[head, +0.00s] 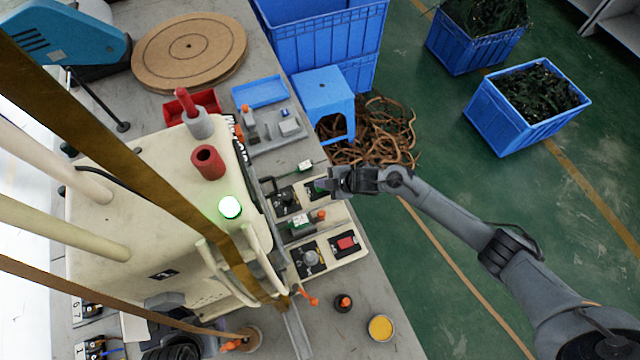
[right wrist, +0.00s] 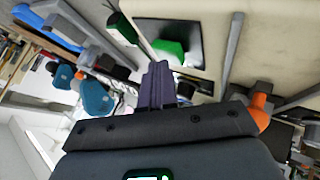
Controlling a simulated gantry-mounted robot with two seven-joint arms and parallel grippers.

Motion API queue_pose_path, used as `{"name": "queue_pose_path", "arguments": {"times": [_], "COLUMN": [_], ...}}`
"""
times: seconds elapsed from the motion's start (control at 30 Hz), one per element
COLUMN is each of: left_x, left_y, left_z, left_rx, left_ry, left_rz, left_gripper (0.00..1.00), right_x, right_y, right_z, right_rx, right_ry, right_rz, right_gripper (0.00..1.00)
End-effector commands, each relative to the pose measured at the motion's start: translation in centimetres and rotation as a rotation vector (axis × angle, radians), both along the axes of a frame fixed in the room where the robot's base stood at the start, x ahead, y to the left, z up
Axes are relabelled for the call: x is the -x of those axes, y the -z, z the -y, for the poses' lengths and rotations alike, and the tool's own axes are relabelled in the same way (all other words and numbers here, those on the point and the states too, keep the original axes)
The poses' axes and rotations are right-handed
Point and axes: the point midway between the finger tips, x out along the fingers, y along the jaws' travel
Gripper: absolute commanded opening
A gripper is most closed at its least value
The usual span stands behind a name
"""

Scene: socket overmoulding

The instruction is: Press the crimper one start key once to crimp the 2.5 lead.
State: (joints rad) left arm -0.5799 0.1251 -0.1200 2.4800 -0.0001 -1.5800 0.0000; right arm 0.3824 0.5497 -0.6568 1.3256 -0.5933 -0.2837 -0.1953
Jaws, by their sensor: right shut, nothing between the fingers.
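The cream control box (head: 338,215) at the machine's front edge carries black plates. A green key (right wrist: 172,47) sits on a black plate (right wrist: 190,32) in the right wrist view; in the head view my gripper largely covers that plate. My right gripper (head: 323,185) is shut and empty, over the upper plate. In the right wrist view its shut fingers (right wrist: 157,82) point at the plate and appear close to the green key's lower edge; I cannot tell whether they touch it. Dark arm parts show at the head view's bottom left, but no left fingertips can be made out.
A red key (head: 347,242) and a grey knob (head: 310,257) sit on the lower plates. A green lamp (head: 230,207) glows on the cream machine (head: 130,200). A blue stool (head: 323,92) and brown scrap (head: 385,132) stand beyond. A yellow-topped tin (head: 380,327) stands near the bench edge.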

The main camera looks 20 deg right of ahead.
Motion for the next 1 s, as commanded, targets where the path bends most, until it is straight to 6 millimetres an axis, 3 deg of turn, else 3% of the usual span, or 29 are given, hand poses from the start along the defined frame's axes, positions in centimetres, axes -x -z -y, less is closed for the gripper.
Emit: {"name": "queue_pose_path", "arguments": {"times": [0.3, 0.77, 1.0], "left_x": [0.0, 0.0, 0.0], "left_y": [-1.6, -1.8, -2.9], "left_z": [0.3, 0.1, -0.1], "left_rx": [0.011, 0.005, -0.002], "left_ry": [-0.008, -0.004, 0.001], "left_rz": [0.000, 0.000, 0.000], "left_gripper": [0.61, 0.61, 0.61], "right_x": [0.1, 0.1, 0.1], "right_y": [-1.5, -1.8, -3.0], "right_z": [0.0, 0.0, 0.0], "right_rx": [0.001, 0.001, 0.000], "right_ry": [-0.001, 0.000, 0.000], "right_rz": [-0.002, -0.001, 0.000], "right_gripper": [0.00, 0.00, 0.00]}}
